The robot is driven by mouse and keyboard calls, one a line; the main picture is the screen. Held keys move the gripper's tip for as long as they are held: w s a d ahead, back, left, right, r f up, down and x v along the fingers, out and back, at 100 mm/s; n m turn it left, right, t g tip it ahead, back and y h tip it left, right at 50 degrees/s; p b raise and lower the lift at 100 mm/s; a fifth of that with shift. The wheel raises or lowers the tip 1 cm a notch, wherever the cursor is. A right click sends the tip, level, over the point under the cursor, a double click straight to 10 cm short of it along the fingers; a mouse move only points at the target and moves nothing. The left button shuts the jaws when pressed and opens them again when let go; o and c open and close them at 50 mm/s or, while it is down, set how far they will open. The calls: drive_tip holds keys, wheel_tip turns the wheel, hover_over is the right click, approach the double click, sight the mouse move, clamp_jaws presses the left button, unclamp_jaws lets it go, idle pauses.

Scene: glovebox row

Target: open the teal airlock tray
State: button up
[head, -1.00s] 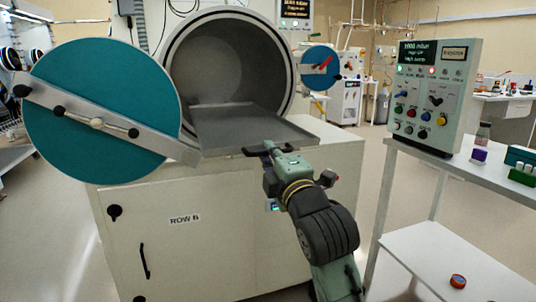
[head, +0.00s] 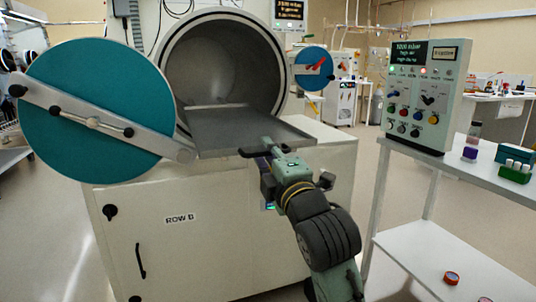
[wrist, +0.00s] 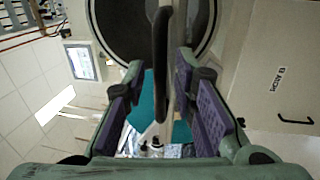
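The teal airlock has a round teal door (head: 85,115) swung open to the left, with a metal bar across it. Its grey tray (head: 240,130) sticks out of the round chamber (head: 220,65) towards me. A dark handle (head: 247,153) is on the tray's front edge. My gripper (head: 266,148) is at this handle in the head view, which hides part of it. In the wrist view, the black handle (wrist: 160,60) runs between the two purple-padded fingers of my gripper (wrist: 160,100). The fingers are apart, with visible gaps on both sides.
A white cabinet marked as a row (head: 220,225) stands under the chamber. A control panel (head: 425,95) stands on a white side table (head: 405,155) at right, with small vials and boxes. A smaller teal disc (head: 311,68) is right of the chamber. Floor is clear between cabinet and table.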

idle(0.3)
drive_tip(key=v, duration=0.7)
drive_tip(key=shift+s+d+f, duration=0.1)
drive_tip(key=shift+s, duration=0.1)
